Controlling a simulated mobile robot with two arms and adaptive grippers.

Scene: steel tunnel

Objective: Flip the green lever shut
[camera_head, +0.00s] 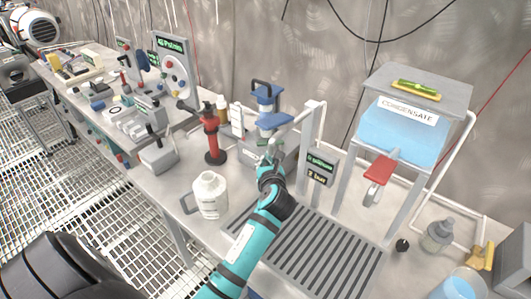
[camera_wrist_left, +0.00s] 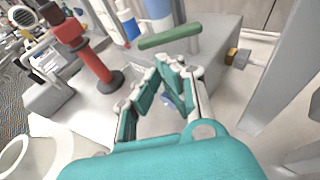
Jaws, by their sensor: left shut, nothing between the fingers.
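The green lever is a short green bar (camera_wrist_left: 170,38) at the top middle of the left wrist view, slightly tilted, on a pale post above a grey block (camera_wrist_left: 215,75). In the head view I cannot clearly make it out near the gripper. My left gripper (camera_head: 267,162) reaches in over the bench below the blue valve (camera_head: 268,105). In the wrist view its teal fingers (camera_wrist_left: 168,72) are shut and empty, with their tips just below the bar. A small gap seems to separate them, but contact is hard to judge. My right gripper is not in view.
A red-and-black post (camera_head: 211,138) and a white jug (camera_head: 210,194) stand left of my arm. A grated drain (camera_head: 305,250) lies to the right. The condensate tank (camera_head: 405,130) with a red lever (camera_head: 378,170) stands beyond. A white pipe frame (camera_head: 310,135) rises close by.

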